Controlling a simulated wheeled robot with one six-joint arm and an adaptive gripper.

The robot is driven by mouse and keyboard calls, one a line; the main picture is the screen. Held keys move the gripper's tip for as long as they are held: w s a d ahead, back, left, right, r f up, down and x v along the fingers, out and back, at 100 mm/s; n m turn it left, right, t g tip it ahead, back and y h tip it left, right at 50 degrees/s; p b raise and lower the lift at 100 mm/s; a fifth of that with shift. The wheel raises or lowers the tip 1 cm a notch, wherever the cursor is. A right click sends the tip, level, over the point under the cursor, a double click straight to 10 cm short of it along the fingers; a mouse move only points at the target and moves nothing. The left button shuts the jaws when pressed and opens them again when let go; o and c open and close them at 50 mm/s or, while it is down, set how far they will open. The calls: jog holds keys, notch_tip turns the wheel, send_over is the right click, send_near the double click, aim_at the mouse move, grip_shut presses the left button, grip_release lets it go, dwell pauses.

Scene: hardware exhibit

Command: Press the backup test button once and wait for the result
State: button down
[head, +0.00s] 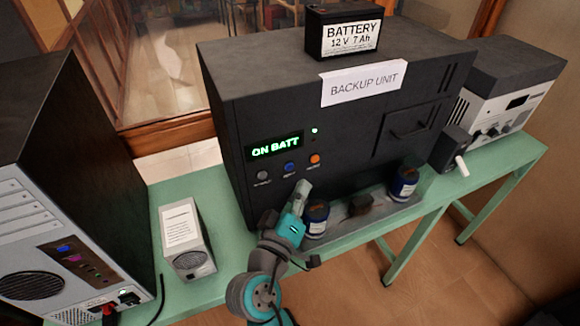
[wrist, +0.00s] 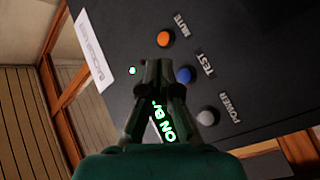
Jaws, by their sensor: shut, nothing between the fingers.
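The black backup unit (head: 345,165) stands on the green bench, with a "BACKUP UNIT" paper label on it. Its lit display (head: 275,147) reads "ON BATT" in green. A small green light (head: 314,130) glows beside it. Below are a grey button (head: 262,175), a blue button (head: 289,168) and an orange button (head: 314,159). In the wrist view the blue button (wrist: 185,75) is labelled TEST, the orange one (wrist: 165,39) MUTE and the grey one (wrist: 207,117) POWER. My gripper (head: 304,184) is shut and empty in front of the panel, just below the buttons. In the wrist view its fingertips (wrist: 159,66) appear beside the blue button; contact cannot be told.
A battery (head: 345,32) sits on top of the unit. Two dark blue-labelled jars (head: 316,220) (head: 404,184) stand in front. A small grey box (head: 185,245) and a computer tower (head: 80,200) are at left. A grey instrument (head: 505,90) is at right.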

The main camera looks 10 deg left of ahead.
jog(key=shift+w+a, duration=0.45)
jog(key=shift+w, duration=0.25)
jog(key=shift+w+a, duration=0.45)
jog(key=shift+w, duration=0.2)
dwell(0.6)
jog(key=shift+w+a, duration=0.25)
jog(key=shift+w, duration=0.05)
jog(key=shift+w+a, duration=0.2)
jog(key=shift+w, duration=0.15)
dwell(0.7)
jog(key=shift+s, duration=0.1)
dwell(0.4)
jog(key=shift+s+d, duration=0.45)
jog(key=shift+s, duration=0.15)
jog(key=shift+s+d, duration=0.7)
jog(key=shift+s, duration=0.35)
jog(key=shift+s+d, duration=0.7)
jog(key=shift+s, duration=0.35)
jog(key=shift+f, duration=0.1)
